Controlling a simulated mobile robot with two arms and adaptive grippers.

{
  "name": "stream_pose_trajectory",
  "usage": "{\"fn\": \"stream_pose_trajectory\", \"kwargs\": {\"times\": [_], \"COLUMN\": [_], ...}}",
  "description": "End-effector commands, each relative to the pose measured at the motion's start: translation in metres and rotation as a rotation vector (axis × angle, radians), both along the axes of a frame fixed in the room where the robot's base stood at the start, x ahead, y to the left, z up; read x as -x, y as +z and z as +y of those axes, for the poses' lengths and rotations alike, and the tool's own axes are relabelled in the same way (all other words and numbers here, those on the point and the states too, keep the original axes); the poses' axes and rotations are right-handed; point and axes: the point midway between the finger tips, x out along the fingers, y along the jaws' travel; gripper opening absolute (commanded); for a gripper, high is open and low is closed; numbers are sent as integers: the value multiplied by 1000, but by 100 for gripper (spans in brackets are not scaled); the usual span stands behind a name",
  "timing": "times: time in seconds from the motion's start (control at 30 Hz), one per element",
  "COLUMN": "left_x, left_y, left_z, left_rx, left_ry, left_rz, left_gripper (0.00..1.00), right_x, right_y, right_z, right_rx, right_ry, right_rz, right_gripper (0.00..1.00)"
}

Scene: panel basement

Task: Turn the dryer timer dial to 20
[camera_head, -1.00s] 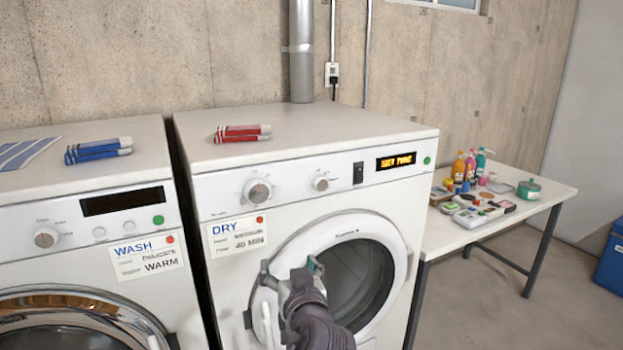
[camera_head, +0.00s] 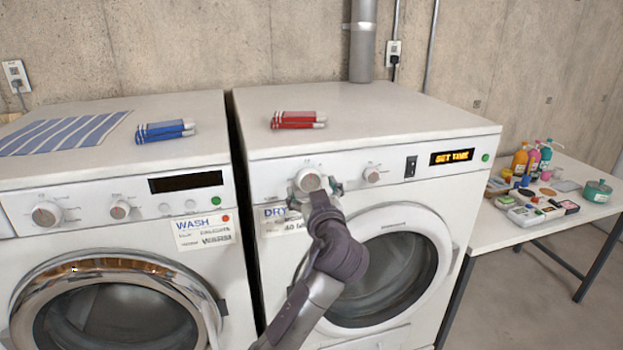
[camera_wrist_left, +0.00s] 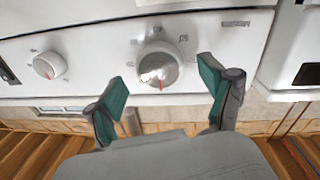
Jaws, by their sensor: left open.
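The dryer timer dial (camera_head: 308,180) is the larger silver knob at the left of the dryer's front panel. It also shows in the left wrist view (camera_wrist_left: 158,70), with a red mark pointing down in that picture. My left gripper (camera_head: 316,188) is at the dial in the head view. In the wrist view the left gripper (camera_wrist_left: 165,92) is open, its two green-padded fingers apart on either side of the dial, with visible gaps. The dryer display (camera_head: 452,157) reads SET TIME. My arm and gripper hide part of the DRY card (camera_head: 272,220). My right gripper is not in view.
A smaller knob (camera_head: 372,174) and a black switch (camera_head: 411,167) sit right of the dial. The dryer door (camera_head: 440,232) is below. The washer (camera_head: 110,225) stands close at left. A table (camera_head: 480,236) with bottles and paints stands at right.

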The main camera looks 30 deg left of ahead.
Motion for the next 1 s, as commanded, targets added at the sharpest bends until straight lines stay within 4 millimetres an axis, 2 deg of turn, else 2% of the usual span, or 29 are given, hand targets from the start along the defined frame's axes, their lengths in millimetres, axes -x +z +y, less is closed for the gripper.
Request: {"fn": "stream_pose_trajectory", "kwargs": {"times": [0.13,0.47,0.8,1.0], "left_x": [-8,-10,-9,-9], "left_y": [1,-1,-1,-1], "left_z": [8,10,10,10], "left_rx": [0,1,1,-5], "left_ry": [0,-1,0,0], "left_rz": [0,0,1,8], "left_gripper": [82,80,24,21], "right_x": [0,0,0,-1], "right_y": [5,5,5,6], "right_z": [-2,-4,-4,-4], "right_rx": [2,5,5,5], "right_ry": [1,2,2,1], "right_rz": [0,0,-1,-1], "right_gripper": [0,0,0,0]}}
